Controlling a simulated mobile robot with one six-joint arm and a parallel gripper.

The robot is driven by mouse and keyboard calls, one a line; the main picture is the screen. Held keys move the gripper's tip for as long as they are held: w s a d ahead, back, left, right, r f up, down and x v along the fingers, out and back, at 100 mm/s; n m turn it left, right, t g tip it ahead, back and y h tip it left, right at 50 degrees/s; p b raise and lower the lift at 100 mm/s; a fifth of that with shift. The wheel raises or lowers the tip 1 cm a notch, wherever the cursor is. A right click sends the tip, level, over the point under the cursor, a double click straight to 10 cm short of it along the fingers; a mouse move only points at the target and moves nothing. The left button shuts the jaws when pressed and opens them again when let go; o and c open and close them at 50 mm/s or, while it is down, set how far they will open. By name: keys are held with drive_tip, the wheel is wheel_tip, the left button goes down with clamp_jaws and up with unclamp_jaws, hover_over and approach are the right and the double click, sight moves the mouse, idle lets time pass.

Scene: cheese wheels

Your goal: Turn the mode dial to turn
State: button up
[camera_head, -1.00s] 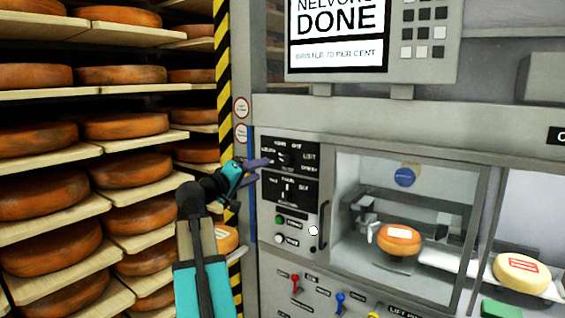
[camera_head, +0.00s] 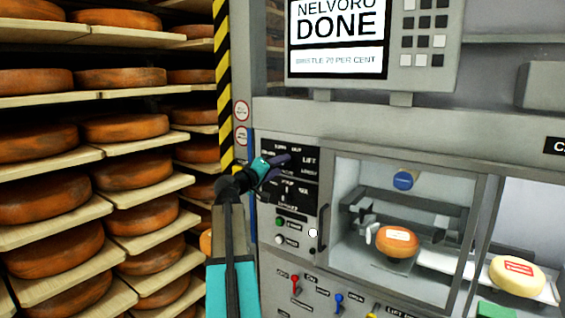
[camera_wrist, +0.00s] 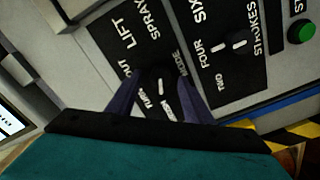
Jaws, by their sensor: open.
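The mode dial (camera_wrist: 157,75) is a dark knob on a black panel (camera_wrist: 133,28) lettered OUT, LIFT, SPRAY, MODE and TURN in the wrist view. A short white mark shows on it, but I cannot tell which label it points to. My gripper (camera_wrist: 158,88) is open, with one purple finger on each side of the dial; contact is not clear. In the head view my gripper (camera_head: 281,166) is at the upper black panel (camera_head: 302,154) and covers the dial.
A strokes dial (camera_wrist: 228,47) and a green button (camera_wrist: 302,32) are beside the mode panel. Below are several coloured levers (camera_head: 296,285). A door handle (camera_head: 324,222) stands to the right, before a windowed chamber with a cheese wheel (camera_head: 398,242). Cheese shelves (camera_head: 110,215) fill the left.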

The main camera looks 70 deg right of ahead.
drive_tip(key=shift+x, duration=0.95)
